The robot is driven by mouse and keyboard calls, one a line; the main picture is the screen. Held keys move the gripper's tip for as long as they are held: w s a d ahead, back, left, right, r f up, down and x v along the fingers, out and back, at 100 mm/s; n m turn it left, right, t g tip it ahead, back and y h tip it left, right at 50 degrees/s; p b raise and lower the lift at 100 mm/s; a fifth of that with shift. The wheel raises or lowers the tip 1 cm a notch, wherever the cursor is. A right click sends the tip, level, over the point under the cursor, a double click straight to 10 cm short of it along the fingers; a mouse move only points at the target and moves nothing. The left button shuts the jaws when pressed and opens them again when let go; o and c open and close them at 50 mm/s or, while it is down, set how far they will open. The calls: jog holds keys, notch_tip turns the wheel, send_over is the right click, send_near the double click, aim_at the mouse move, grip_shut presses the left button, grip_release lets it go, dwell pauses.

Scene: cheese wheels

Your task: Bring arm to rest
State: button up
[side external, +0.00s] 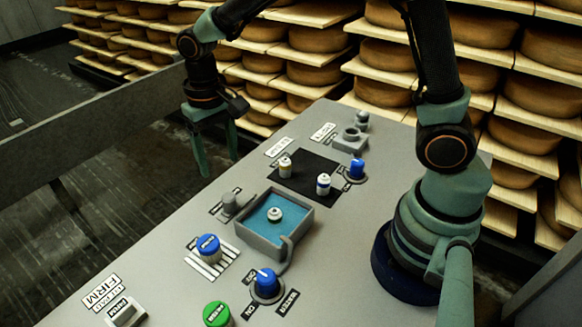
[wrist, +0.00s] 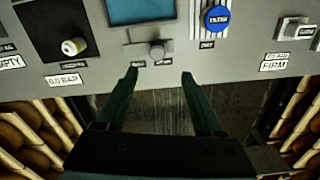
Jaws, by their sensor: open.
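My gripper (side external: 214,145) hangs from my arm beyond the far left edge of the grey panel in the side external view, its fingers pointing down. In the wrist view my gripper (wrist: 160,78) shows two dark green fingers spread apart, with nothing between them. It is open and empty. Its fingertips appear over the edge of the grey panel (wrist: 110,80), near a small grey knob (wrist: 157,50). I cannot tell the height of the fingertips above the floor.
The grey panel (side external: 190,290) carries a blue-bottomed tray (side external: 305,222) with a small white piece (side external: 274,214), a black mat (side external: 310,168) with two small white pieces, blue knobs and a green button (side external: 216,314). Shelves of cheese wheels (side external: 320,38) stand behind. Floor lies open at left.

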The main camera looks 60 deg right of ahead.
jog(key=s+d+r+n+t, duration=0.2)
jog(key=s+d+r+t, duration=0.3)
jog(key=s+d+r, duration=0.5)
jog(key=shift+s+d+r+t, duration=0.25)
jog(key=shift+r+t, duration=0.05)
jog(key=shift+r, duration=0.35)
